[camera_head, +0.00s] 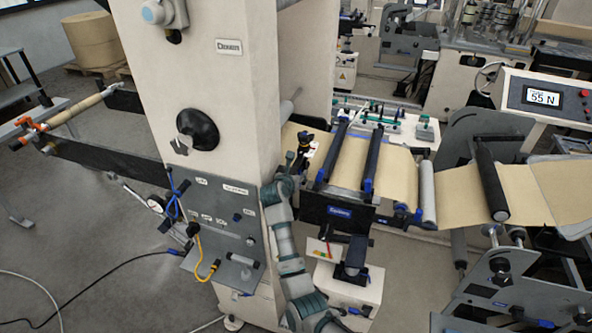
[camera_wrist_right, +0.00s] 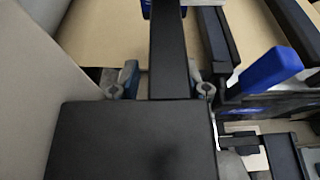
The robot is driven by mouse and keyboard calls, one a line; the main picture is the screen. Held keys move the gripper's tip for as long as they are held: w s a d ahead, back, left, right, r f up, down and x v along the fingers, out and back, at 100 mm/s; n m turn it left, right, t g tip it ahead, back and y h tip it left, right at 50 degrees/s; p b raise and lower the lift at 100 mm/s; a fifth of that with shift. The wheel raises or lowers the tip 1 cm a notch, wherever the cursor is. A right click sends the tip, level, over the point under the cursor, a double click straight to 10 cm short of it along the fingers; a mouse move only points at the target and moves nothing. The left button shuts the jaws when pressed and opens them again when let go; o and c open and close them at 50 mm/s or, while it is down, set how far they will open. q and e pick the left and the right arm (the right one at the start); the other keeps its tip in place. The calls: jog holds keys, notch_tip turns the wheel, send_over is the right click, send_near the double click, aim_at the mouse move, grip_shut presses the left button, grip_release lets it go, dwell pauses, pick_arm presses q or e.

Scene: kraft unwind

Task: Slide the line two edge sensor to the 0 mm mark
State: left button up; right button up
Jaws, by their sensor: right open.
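My right arm rises from the bottom in the head view, and its gripper (camera_head: 303,150) is small there, beside the beige column and at the left edge of the kraft web. In the right wrist view the two grey fingertips of this gripper (camera_wrist_right: 160,91) are apart. A black bar (camera_wrist_right: 169,45) runs between them, with no clear grip on it. I cannot tell whether this bar is part of the edge sensor. A large black block fills the lower middle of that view and hides what lies below. The 0 mm mark cannot be made out. My left gripper is not in view.
Black rollers (camera_head: 373,160) with blue ends cross the kraft web (camera_head: 349,164), right of my gripper. A blue part (camera_wrist_right: 270,69) is close to the right fingertip in the wrist view. The beige column (camera_head: 205,75) stands close on the left. A display (camera_head: 543,97) reads 55 N.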

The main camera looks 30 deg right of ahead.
jog(key=shift+w+d+f, duration=0.1)
jog(key=shift+w+d, duration=0.05)
jog(key=shift+d, duration=0.45)
grip_shut()
jog(key=shift+a+f, duration=0.1)
jog(key=shift+a, duration=0.1)
grip_release()
jog(key=v, duration=1.2)
